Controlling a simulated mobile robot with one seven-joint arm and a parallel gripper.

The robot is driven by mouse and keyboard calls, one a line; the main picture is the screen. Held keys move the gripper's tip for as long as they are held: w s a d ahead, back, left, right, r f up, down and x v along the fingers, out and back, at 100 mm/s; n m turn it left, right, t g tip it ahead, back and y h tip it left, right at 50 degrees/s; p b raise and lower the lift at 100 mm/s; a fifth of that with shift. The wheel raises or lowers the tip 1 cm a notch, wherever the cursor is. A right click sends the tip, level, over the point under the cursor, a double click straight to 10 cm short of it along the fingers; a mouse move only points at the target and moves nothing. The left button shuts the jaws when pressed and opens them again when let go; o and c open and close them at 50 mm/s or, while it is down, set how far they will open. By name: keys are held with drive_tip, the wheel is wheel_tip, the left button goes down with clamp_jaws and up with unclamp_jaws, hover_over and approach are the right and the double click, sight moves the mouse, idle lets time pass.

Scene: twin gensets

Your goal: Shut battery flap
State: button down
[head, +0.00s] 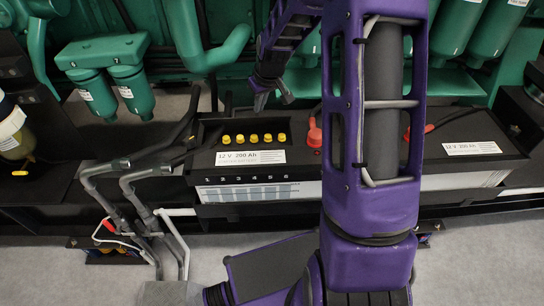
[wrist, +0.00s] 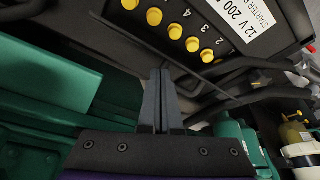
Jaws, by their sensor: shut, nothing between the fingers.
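The left battery (head: 280,157) is a black box with a row of yellow caps (head: 240,139) and a "12 V 200 Ah" label on top. The yellow caps are uncovered and also show at the top of the wrist view (wrist: 173,32). I cannot tell for sure which dark part is the flap; a thin dark edge (wrist: 205,88) runs along the battery's rear side near my fingertips. My gripper (head: 271,98) is behind the caps, on the engine side. Its fingers (wrist: 160,75) are together and empty, close to that dark edge; contact cannot be told.
A green engine (head: 175,20) with filters (head: 130,88) fills the back. Red terminal covers (head: 314,134) and black cables lie right of the caps. A second battery label (head: 472,148) is further right. Grey pipes (head: 135,190) stand at the left front.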

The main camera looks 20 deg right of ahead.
drive_tip(key=s+a+r+p, duration=0.1)
drive_tip(key=s+r+p, duration=0.2)
drive_tip(key=s+r, duration=0.1)
drive_tip(key=shift+s+a+r, duration=0.2)
drive_tip(key=shift+s+a, duration=0.05)
idle(0.4)
idle(0.9)
